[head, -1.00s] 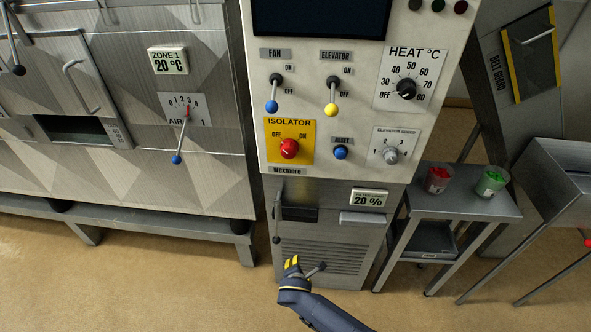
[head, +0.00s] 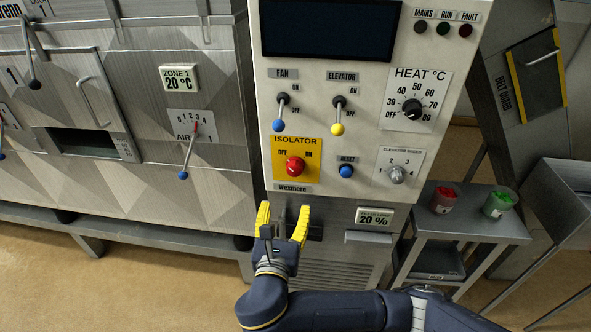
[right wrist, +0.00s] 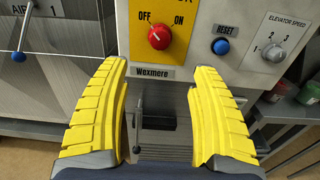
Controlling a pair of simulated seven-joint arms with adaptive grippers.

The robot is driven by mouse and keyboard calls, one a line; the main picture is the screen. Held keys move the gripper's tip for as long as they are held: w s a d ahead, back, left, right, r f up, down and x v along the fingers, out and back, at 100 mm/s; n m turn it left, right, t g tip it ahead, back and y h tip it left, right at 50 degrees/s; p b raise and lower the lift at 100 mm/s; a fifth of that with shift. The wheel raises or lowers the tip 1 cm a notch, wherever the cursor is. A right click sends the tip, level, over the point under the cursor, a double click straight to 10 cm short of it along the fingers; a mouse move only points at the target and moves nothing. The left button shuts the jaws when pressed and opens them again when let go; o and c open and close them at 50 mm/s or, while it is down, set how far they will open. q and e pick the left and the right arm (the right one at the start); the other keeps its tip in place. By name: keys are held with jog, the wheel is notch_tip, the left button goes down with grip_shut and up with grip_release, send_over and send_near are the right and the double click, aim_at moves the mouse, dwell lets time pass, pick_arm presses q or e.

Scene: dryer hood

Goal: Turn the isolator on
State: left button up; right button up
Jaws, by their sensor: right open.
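The isolator is a red rotary knob (head: 295,166) on a yellow plate (head: 283,178) marked OFF at left and ON at right, low on the white control panel. In the right wrist view the knob (right wrist: 159,36) is ahead of and above the fingertips, and its pale mark points up-left toward OFF. My right gripper (head: 284,213) is open and empty, just below the panel's lower edge and beneath the knob, not touching it. Its yellow fingers are spread wide in the right wrist view (right wrist: 157,78). My left gripper is not in view.
The blue reset button (head: 346,171) and elevator speed knob (head: 397,174) sit right of the isolator. Fan (head: 281,112) and elevator (head: 338,115) levers stand above it. A side table (head: 470,228) holds a red and a green tub.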

aim_at(294, 172)
jog(key=w, duration=0.5)
jog(key=w+d, duration=0.1)
jog(key=w, duration=0.4)
jog(key=w+d, duration=0.1)
jog(key=w, duration=0.5)
jog(key=shift+d, duration=0.1)
jog(key=shift+o, duration=0.2)
jog(key=c, duration=1.4)
